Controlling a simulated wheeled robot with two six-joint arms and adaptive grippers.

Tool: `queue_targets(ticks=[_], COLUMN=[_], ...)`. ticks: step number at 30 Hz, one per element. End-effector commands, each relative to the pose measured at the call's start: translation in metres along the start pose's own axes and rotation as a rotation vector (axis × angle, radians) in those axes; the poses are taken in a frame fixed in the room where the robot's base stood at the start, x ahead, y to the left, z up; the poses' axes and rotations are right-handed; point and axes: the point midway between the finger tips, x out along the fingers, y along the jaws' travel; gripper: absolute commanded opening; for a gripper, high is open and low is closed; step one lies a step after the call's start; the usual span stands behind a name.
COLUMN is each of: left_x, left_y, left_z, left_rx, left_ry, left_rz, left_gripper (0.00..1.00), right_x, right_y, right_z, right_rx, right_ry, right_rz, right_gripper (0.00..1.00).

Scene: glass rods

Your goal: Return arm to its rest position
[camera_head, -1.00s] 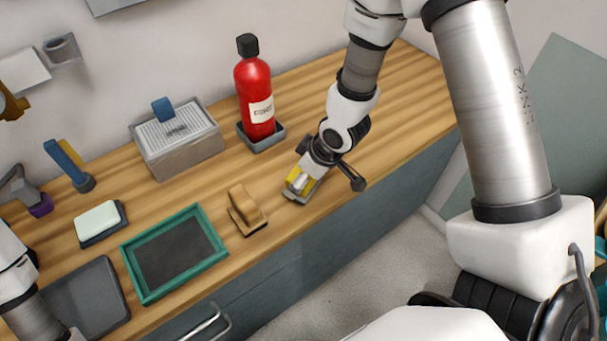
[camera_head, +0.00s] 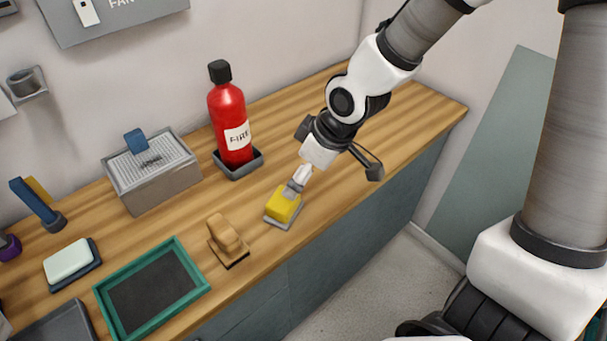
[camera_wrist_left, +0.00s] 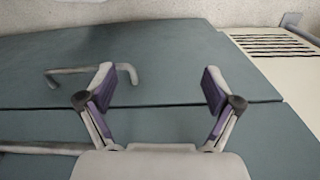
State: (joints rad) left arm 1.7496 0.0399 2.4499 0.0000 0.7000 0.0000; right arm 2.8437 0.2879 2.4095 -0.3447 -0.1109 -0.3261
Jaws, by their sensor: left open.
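My right arm reaches in from the upper right of the head view. Its gripper (camera_head: 297,183) is just above a yellow block (camera_head: 284,206) on a grey base at the front of the counter. I cannot tell whether the fingertips touch the block, or whether they are open or shut. My left gripper (camera_wrist_left: 158,88) shows in the left wrist view with its purple-padded fingers wide apart and nothing between them. It faces grey-green cabinet fronts (camera_wrist_left: 170,60) with bar handles.
The wooden counter (camera_head: 400,110) is clear at its right end. A red extinguisher (camera_head: 229,115), a grey box (camera_head: 155,180), a tan wooden block (camera_head: 225,235), a green-rimmed tray (camera_head: 180,250) and a white bar (camera_head: 68,260) stand along it. A grey panel (camera_head: 500,150) leans at the right.

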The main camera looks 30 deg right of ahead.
Motion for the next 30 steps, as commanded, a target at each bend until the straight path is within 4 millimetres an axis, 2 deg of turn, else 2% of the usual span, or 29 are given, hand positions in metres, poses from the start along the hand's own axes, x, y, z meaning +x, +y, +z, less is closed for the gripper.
queue_targets(ticks=[12,14,16,17,20,24,30], left_x=[-0.001,-0.002,-0.003,-0.004,-0.008,-0.014,-0.021], left_y=[0.000,0.000,0.000,0.000,0.000,0.000,0.000], left_z=[0.000,0.000,0.000,0.000,0.000,0.000,0.000], left_rx=[0.000,0.000,0.000,0.000,0.000,0.000,0.000], left_ry=[0.000,0.000,0.000,0.000,0.000,0.000,0.000], left_rz=[0.000,0.000,0.000,0.000,0.000,0.000,0.000], left_gripper=[0.91,0.91,0.91,0.91,0.91,0.91,0.91], right_x=[0.000,0.004,0.017,0.025,0.060,0.106,0.152], right_y=[0.000,-0.001,-0.004,-0.007,-0.021,-0.052,-0.097], right_z=[0.000,0.004,0.015,0.022,0.063,0.135,0.221], right_rx=[0.001,0.004,0.011,0.014,0.025,0.068,0.197], right_ry=[-0.002,-0.015,-0.059,-0.089,-0.233,-0.451,-0.621], right_rz=[-0.001,-0.008,-0.028,-0.040,-0.097,-0.180,-0.201], right_gripper=[0.97,0.97,0.97,0.97,0.97,0.97,0.97])
